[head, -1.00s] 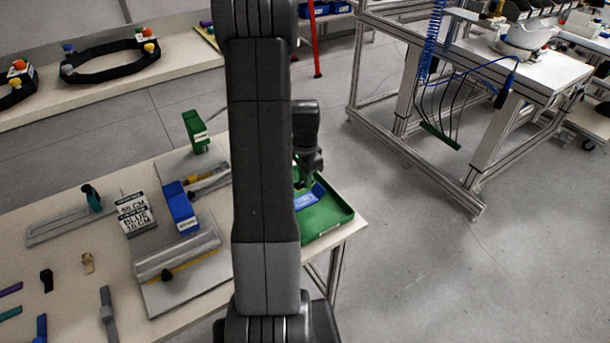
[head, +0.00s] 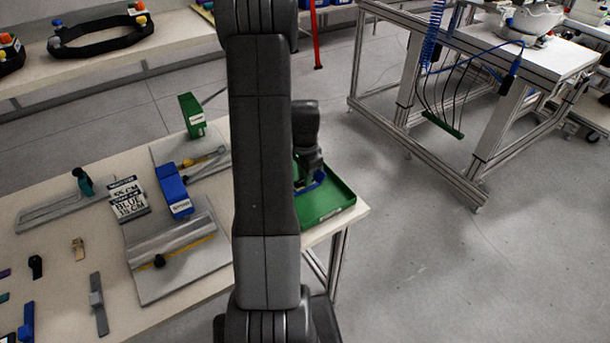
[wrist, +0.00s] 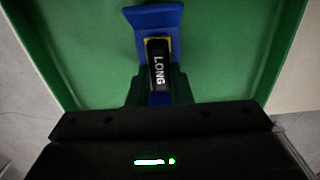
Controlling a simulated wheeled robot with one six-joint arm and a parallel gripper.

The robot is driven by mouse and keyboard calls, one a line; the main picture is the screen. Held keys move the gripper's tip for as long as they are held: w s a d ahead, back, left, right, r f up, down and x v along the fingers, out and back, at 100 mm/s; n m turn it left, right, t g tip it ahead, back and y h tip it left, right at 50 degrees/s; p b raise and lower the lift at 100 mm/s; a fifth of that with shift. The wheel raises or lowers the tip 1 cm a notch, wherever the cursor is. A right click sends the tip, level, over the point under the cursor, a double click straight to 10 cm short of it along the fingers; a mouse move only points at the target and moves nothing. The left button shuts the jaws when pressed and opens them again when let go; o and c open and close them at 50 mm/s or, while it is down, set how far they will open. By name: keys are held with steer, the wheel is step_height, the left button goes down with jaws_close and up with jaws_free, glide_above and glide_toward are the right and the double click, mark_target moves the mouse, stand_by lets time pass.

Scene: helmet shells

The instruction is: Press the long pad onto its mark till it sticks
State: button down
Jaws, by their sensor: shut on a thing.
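The long pad (wrist: 171,26) is a blue piece with a black, yellow-edged label reading LONG. In the wrist view its near end lies between the two dark fingers of my gripper (wrist: 160,98), which is shut on it. Its wide far end points away from me, over the green tray. In the head view a bit of the blue pad (head: 319,177) shows below my gripper (head: 308,182), at the tray. I cannot tell whether the pad touches the tray floor. I cannot make out the pad's mark in either view.
The green tray (head: 336,213) with raised walls sits at the table's right end. Open floor lies right.

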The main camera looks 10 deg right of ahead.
steer(key=shift+f, duration=0.3)
stand_by(0.9)
steer(key=c, duration=1.2)
jaws_free()
steer(key=shift+c, duration=0.2)
steer(key=shift+r, duration=0.1)
step_height(320, 180, up, 14)
steer(key=b, duration=0.1)
steer(key=shift+f, duration=0.2)
step_height(320, 180, down, 14)
steer(key=shift+r, duration=0.1)
steer(key=shift+r+p, duration=0.1)
steer(key=shift+p, duration=0.25)
